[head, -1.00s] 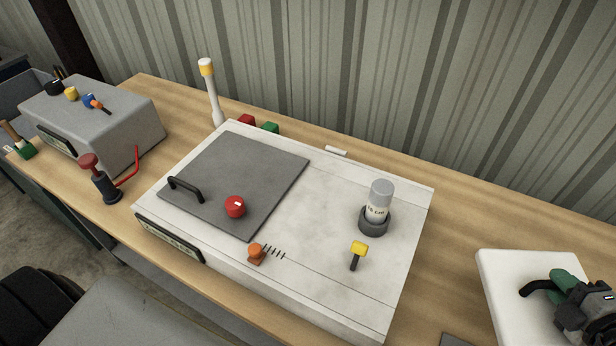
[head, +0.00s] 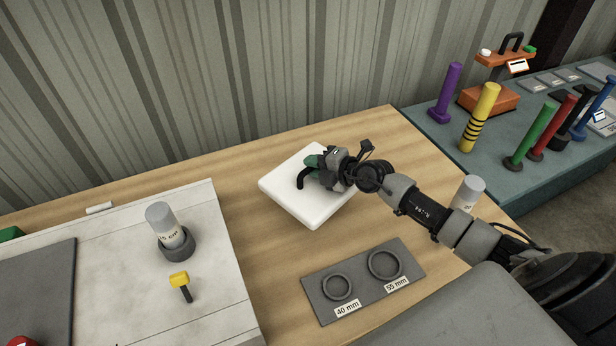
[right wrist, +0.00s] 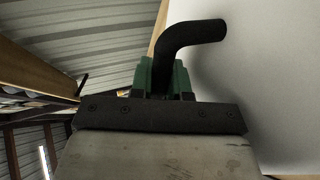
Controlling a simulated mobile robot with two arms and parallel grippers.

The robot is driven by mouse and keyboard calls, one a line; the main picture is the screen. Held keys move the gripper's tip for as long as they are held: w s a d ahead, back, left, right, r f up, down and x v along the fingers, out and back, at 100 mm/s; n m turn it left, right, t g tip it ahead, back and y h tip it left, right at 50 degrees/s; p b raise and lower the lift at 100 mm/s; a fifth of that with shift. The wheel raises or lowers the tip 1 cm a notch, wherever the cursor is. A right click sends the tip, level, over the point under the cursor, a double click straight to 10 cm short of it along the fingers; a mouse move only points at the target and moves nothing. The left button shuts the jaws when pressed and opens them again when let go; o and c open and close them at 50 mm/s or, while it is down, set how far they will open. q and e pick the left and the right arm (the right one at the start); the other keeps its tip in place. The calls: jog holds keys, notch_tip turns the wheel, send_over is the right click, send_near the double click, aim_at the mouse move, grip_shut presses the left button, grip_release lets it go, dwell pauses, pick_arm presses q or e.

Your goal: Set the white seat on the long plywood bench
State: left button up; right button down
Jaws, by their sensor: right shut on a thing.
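The white seat (head: 312,212) is a square slab with rounded corners, over the far right part of the long plywood bench (head: 270,262). In the head view I cannot tell for sure whether its underside touches the bench or hangs just above. My right gripper (head: 312,172) is shut on the seat's black bent handle, partly hidden by the green fingers. The right wrist view shows the green fingers (right wrist: 163,80) around the handle (right wrist: 198,35), with the seat's pale face (right wrist: 280,80) filling the right side. My left gripper is out of view.
A white-topped box (head: 215,300) with a grey cylinder in a ring holder (head: 172,235) stands left of the seat. A dark plate with two rings (head: 362,282) lies in front. A grey cylinder (head: 467,192) stands right, near my arm. Colored posts (head: 480,118) stand on a teal table.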

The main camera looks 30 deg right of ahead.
jog(key=shift+w+f, duration=0.4)
jog(key=shift+w, duration=0.4)
jog(key=shift+w+f+b, duration=0.25)
jog(key=shift+w+b, duration=0.1)
jog(key=shift+w, duration=0.15)
jog(key=shift+f, duration=0.35)
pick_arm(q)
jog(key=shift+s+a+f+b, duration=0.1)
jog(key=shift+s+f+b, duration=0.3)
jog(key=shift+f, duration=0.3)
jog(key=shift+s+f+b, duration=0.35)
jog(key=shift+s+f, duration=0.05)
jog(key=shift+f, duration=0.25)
pick_arm(e)
jog(key=shift+f, duration=1.6)
jog(key=shift+f, duration=0.15)
jog(key=c, duration=1.1)
grip_release()
jog(key=shift+s, duration=0.15)
